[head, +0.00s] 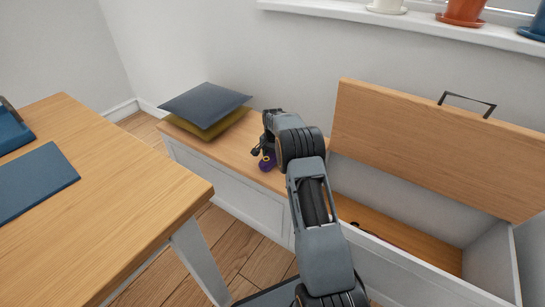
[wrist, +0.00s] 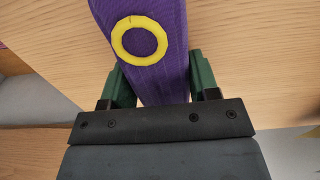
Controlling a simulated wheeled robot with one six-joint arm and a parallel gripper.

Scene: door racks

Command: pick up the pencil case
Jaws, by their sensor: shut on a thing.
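The pencil case is purple with a yellow ring on it, and fills the upper middle of the wrist view (wrist: 165,72). In the head view a small part of the purple pencil case (head: 267,162) shows beside my arm, over the wooden bench top. My gripper (wrist: 160,85) has one green finger on each side of the pencil case and is shut on it. In the head view the arm hides most of the gripper and case. I cannot tell whether the case touches the bench top.
The bench (head: 236,143) bears stacked cushions (head: 207,103) at its left. Its right part is an open compartment with a raised wooden lid (head: 430,145). A desk (head: 110,190) with a blue mat (head: 32,182) stands at left. Plant pots line the windowsill (head: 400,22).

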